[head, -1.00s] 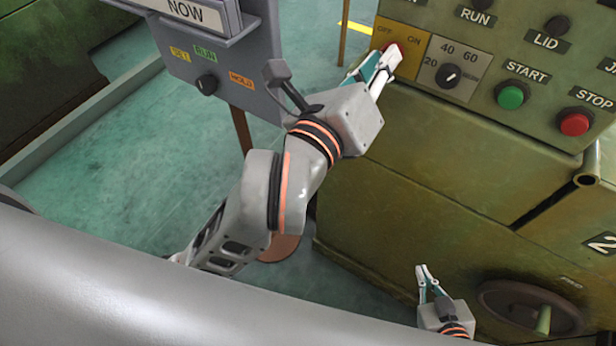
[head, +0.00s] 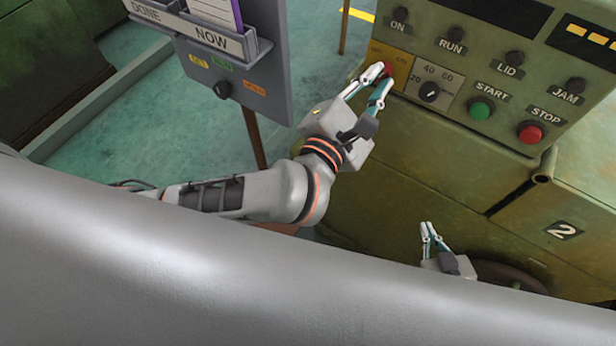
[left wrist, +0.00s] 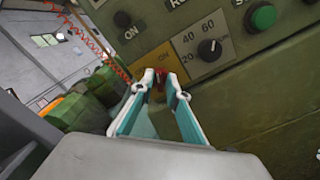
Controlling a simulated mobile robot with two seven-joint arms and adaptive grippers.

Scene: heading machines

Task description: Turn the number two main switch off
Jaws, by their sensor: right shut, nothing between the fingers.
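The number two main switch (head: 389,67) is a red knob on a yellow plate marked OFF and ON, at the panel's left end. It also shows in the left wrist view (left wrist: 160,79), between my left fingertips. My left gripper (head: 379,77) has a finger on either side of the knob; in the left wrist view (left wrist: 161,82) the fingers are spread at their bases. I cannot tell whether they press on it. The knob's exact pointing is partly hidden. My right gripper (head: 428,229) is shut and empty, low in front of the machine.
The dial marked 20, 40, 60 (head: 429,92), the green START button (head: 480,109) and the red STOP button (head: 531,132) are right of the switch. A grey board (head: 240,75) with a card holder stands left of my gripper. A handwheel (head: 508,273) is near my right gripper.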

